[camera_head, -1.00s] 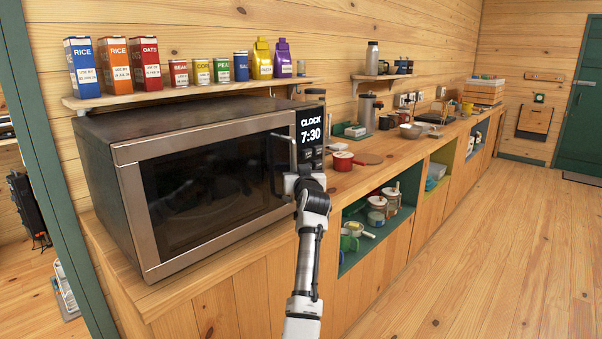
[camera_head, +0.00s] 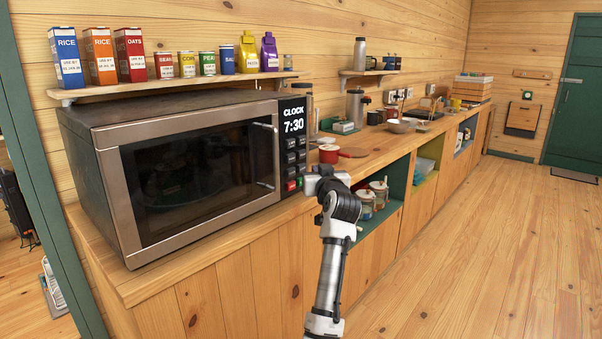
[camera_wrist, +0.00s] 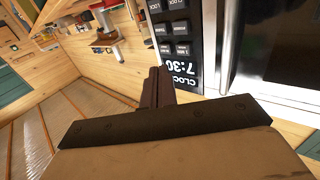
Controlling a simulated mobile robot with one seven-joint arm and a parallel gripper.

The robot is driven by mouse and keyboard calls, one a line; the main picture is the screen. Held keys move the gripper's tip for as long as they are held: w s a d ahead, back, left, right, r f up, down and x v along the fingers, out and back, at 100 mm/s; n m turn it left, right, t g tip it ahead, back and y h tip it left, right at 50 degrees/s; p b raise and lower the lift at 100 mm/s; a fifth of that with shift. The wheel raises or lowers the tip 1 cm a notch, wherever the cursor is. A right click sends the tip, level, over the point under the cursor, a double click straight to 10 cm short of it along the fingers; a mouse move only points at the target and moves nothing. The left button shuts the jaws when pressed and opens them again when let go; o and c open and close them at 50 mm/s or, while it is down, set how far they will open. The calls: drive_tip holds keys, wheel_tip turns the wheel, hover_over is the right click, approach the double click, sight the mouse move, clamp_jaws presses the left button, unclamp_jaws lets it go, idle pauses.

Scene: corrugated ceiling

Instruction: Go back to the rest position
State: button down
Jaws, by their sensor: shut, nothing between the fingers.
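My gripper (camera_head: 312,184) is in front of the counter edge, just right of and below the microwave's control panel (camera_head: 293,145). In the wrist view, the fingers of my gripper (camera_wrist: 157,88) are together with nothing between them, and the panel (camera_wrist: 180,45) with its 7:30 clock appears upside down behind them. The microwave (camera_head: 190,175) stands on the counter with its door shut. Its vertical door handle (camera_head: 268,157) is clear of my gripper. My arm reaches up from the bottom of the head view.
The wooden counter (camera_head: 200,245) runs along the wall to the right, with a red pot (camera_head: 328,154) beyond my gripper. Open compartments with jars (camera_head: 379,193) lie below it. A shelf (camera_head: 180,85) with boxes and cans hangs above the microwave. The wooden floor (camera_head: 490,250) at right is clear.

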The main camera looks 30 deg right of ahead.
drive_tip(key=shift+s+d, duration=0.1)
drive_tip(key=shift+s, duration=0.15)
